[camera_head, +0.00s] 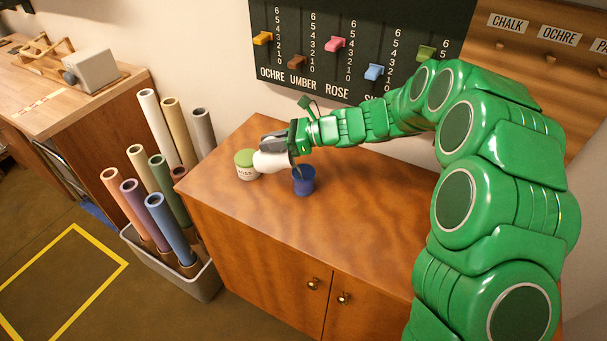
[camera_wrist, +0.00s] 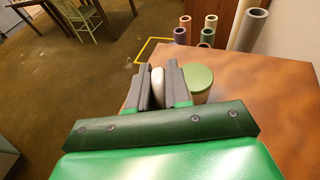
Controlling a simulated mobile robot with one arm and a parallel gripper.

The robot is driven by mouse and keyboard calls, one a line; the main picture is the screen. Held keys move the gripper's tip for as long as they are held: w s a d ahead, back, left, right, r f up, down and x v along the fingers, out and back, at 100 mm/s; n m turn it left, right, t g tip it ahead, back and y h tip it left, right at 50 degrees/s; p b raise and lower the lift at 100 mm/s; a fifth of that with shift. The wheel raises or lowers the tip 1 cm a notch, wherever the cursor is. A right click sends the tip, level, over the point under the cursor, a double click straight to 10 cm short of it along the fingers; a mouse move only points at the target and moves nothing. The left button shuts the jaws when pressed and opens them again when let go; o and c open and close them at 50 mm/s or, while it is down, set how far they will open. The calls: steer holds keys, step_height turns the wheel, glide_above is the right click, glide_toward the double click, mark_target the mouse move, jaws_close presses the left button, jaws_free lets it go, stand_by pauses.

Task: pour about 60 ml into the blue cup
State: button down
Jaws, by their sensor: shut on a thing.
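The blue cup (camera_head: 304,181) stands upright on the wooden cabinet top, below and just right of my gripper. My gripper (camera_head: 275,148) is shut on a white vessel (camera_head: 270,161), which it holds tilted on its side beside the blue cup. In the wrist view, my gripper (camera_wrist: 167,88) has the white vessel (camera_wrist: 157,84) between its fingers, mostly hidden by them. Whether any liquid is flowing from it cannot be seen. The inside of the blue cup is too small to read.
A jar with a green lid (camera_head: 246,164) stands just left of the held vessel; its lid (camera_wrist: 199,78) is close to the fingers. The cabinet top (camera_head: 370,215) is clear to the right. A bin (camera_head: 203,282) of coloured tubes stands left. A slider board (camera_head: 350,50) hangs behind.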

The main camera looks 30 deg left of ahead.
mark_target(258, 153)
steer(key=shift+w+d+r, duration=0.2)
steer(key=shift+d+r, duration=0.05)
steer(key=shift+d, duration=0.25)
stand_by(0.3)
steer(key=shift+s+a+f+h, duration=0.15)
steer(key=shift+s+a+f, duration=0.05)
steer(key=shift+a, duration=0.2)
steer(key=shift+s+a+f+h, duration=0.15)
steer(key=shift+a, duration=0.25)
steer(key=shift+s+a+f+t+h, duration=0.2)
steer(key=shift+a+f+t+h, duration=0.35)
steer(key=shift+h, duration=0.35)
steer(key=shift+s+a+f+t+h, duration=0.15)
steer(key=shift+a+f+t+h, duration=0.2)
steer(key=shift+h, duration=0.35)
steer(key=shift+s+a+f+t+h, duration=0.15)
steer(key=shift+a+f+t+h, duration=0.1)
steer(key=shift+f+h, duration=0.3)
steer(key=shift+s+a+f+t+h, duration=0.15)
steer(key=shift+a+f+h, duration=0.1)
steer(key=shift+f+h, duration=0.25)
steer(key=shift+a+f, duration=0.1)
steer(key=shift+f, duration=0.05)
